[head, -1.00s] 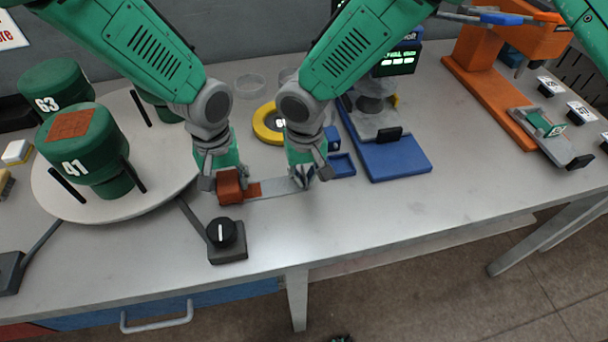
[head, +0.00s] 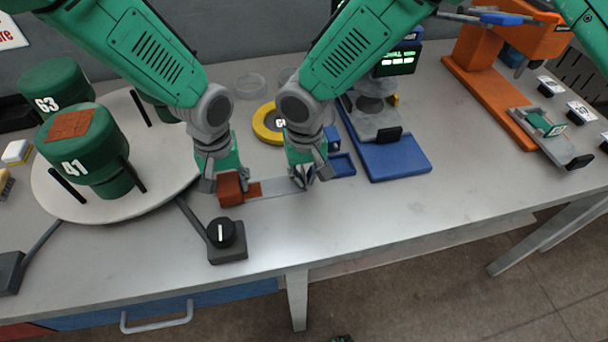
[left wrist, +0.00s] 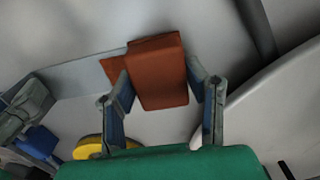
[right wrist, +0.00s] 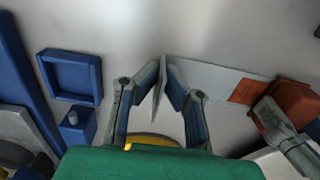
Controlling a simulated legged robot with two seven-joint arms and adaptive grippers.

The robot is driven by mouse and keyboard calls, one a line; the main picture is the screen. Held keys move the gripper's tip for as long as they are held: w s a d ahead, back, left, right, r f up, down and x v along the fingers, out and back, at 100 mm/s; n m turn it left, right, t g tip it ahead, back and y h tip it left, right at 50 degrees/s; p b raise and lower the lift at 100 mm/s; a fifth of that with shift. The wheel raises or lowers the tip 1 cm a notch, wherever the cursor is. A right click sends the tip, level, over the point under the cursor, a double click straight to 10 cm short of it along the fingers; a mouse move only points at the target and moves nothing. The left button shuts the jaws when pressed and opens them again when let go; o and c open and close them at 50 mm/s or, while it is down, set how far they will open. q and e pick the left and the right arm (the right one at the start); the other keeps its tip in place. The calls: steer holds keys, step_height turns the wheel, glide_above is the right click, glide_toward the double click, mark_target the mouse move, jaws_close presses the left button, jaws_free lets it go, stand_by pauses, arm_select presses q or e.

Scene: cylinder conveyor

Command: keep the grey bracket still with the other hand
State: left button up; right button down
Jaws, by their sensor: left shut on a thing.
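The grey bracket (head: 277,188), a thin flat strip with a brown patch (head: 253,190) at its left end and an upturned plate (right wrist: 160,92) at its right end, is low over the bench. My left gripper (head: 230,184) is shut on a red-brown block (left wrist: 158,75), which is at the patch end; block-to-patch contact is unclear. My right gripper (right wrist: 162,70) has its fingertips close together on either side of the upturned plate. Whether both fingers press on it is not clear. The strip also shows in the left wrist view (left wrist: 82,75).
A black dial on a grey box (head: 227,240) stands in front of my left gripper. A round turntable (head: 60,205) with green drums is at left. A yellow ring (head: 263,125), small blue tray (head: 343,164) and blue-based stand (head: 400,160) lie behind and right. The front-right bench is clear.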

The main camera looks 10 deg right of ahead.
mark_target(257, 190)
arm_select(q)
steer(key=shift+f, duration=0.2)
steer(key=shift+w+d, duration=0.2)
steer(key=shift+d, duration=2.5)
steer(key=shift+a, duration=0.2)
steer(key=shift+s+a, duration=0.15)
steer(key=shift+a, duration=0.95)
steer(key=shift+s+a, duration=0.1)
steer(key=shift+a, duration=1)
steer(key=shift+d, duration=0.1)
steer(key=shift+w+d, duration=0.2)
steer(key=shift+d, duration=2.15)
